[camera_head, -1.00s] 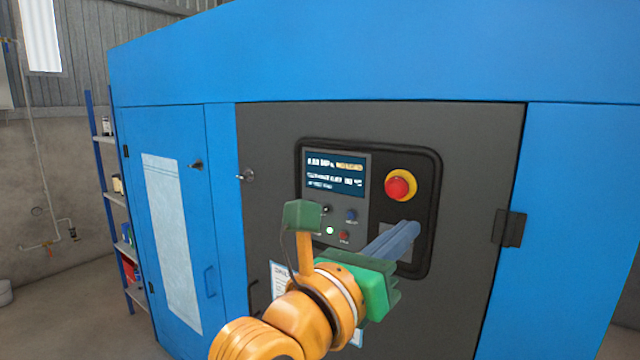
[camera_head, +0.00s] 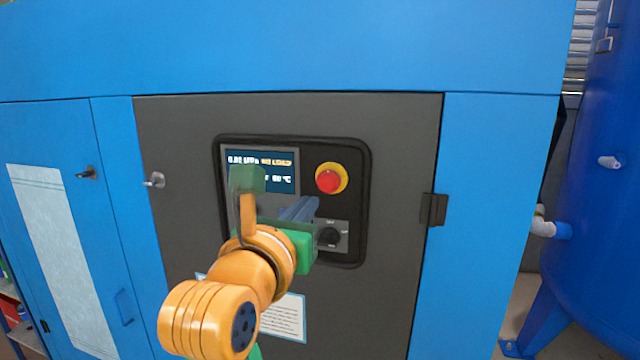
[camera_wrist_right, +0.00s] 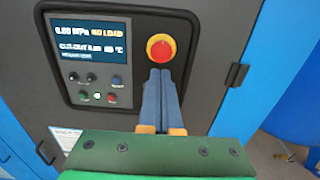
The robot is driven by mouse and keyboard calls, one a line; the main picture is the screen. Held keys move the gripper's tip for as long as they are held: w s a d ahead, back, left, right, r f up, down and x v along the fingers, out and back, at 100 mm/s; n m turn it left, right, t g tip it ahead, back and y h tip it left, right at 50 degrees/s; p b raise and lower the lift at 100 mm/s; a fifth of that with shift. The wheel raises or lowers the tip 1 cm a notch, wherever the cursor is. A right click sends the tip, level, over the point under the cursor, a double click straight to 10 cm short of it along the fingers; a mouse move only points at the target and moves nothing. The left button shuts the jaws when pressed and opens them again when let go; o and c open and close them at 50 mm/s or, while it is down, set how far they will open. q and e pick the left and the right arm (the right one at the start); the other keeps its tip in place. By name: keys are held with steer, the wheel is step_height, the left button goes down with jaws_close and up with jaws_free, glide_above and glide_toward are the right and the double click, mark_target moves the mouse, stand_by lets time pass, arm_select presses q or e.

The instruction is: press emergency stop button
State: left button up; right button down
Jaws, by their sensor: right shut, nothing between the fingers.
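The emergency stop button (camera_head: 329,180) is a red mushroom cap on a yellow ring, at the upper right of the black control panel (camera_head: 364,215). It also shows in the right wrist view (camera_wrist_right: 160,49), just beyond the fingertips. My right gripper (camera_head: 312,204) is shut and empty, its blue-grey fingers pointing at the panel below and left of the button in the head view. In the right wrist view the right gripper (camera_wrist_right: 160,74) lies just under the button in the picture; I cannot tell whether it touches. My left gripper is not in view.
The display (camera_head: 268,160) is left of the button. A black rotary switch (camera_head: 330,237) sits below it. Small push buttons (camera_wrist_right: 97,95) show under the display. A blue tank (camera_head: 610,200) stands beyond the cabinet.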

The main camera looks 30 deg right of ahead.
mark_target(326, 184)
steer(key=p+x, duration=0.3)
steer(key=x, duration=0.4)
steer(key=shift+w+d+r, duration=0.1)
steer(key=shift+d+r, duration=0.05)
steer(key=shift+w+d, duration=0.15)
steer(key=shift+d, duration=0.1)
